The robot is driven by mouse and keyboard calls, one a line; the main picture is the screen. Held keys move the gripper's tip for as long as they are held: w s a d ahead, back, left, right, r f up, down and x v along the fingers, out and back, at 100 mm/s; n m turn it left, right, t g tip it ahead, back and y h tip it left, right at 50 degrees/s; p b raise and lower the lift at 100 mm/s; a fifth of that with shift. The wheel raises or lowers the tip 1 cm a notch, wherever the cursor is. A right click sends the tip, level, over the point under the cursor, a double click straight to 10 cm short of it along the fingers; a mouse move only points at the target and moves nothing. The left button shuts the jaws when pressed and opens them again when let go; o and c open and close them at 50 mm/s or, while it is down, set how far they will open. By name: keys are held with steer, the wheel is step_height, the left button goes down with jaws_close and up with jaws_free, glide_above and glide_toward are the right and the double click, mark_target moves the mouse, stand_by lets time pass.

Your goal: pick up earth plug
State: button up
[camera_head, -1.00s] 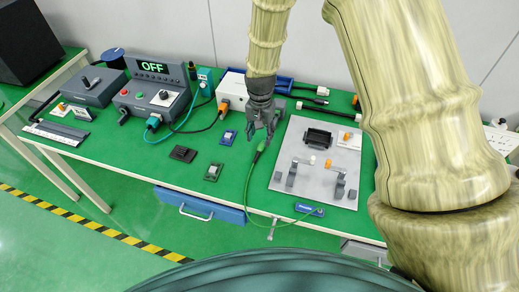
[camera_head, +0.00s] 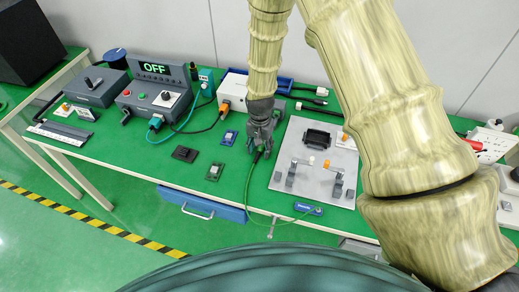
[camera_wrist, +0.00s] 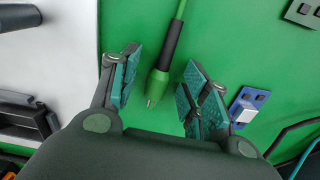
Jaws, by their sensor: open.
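The earth plug (camera_wrist: 160,82) is green with a black sleeve and a metal tip, on a green cable. In the wrist view it lies between the two open fingers of my gripper (camera_wrist: 158,92), with a gap on each side. In the head view my gripper (camera_head: 260,150) is low over the green table, left of the grey plate. There the plug is mostly hidden by the fingers, and the green cable (camera_head: 247,190) runs down from it towards the table's front edge.
The grey fixture plate (camera_head: 300,140) stands right of my gripper. Behind are a white box (camera_head: 234,88) and a control box reading OFF (camera_head: 155,95).

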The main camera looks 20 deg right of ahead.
mark_target(258, 149)
steer(key=shift+f, duration=0.1)
jaws_close()
stand_by(0.4)
steer(key=shift+r+b, duration=0.6)
steer(key=shift+r, duration=0.3)
steer(key=shift+a+r+b, duration=0.25)
steer(key=shift+r+b, duration=0.25)
steer(key=shift+r, duration=0.3)
steer(key=a+b, duration=0.1)
steer(key=a, duration=0.4)
steer(key=w+a+r+b, duration=0.1)
steer(key=a, duration=0.4)
steer(key=a+b, duration=0.1)
steer(key=a, duration=0.4)
steer(key=shift+w+a+r+b, duration=0.15)
steer(key=shift+a+r+b, duration=0.15)
steer(key=shift+b, duration=0.1)
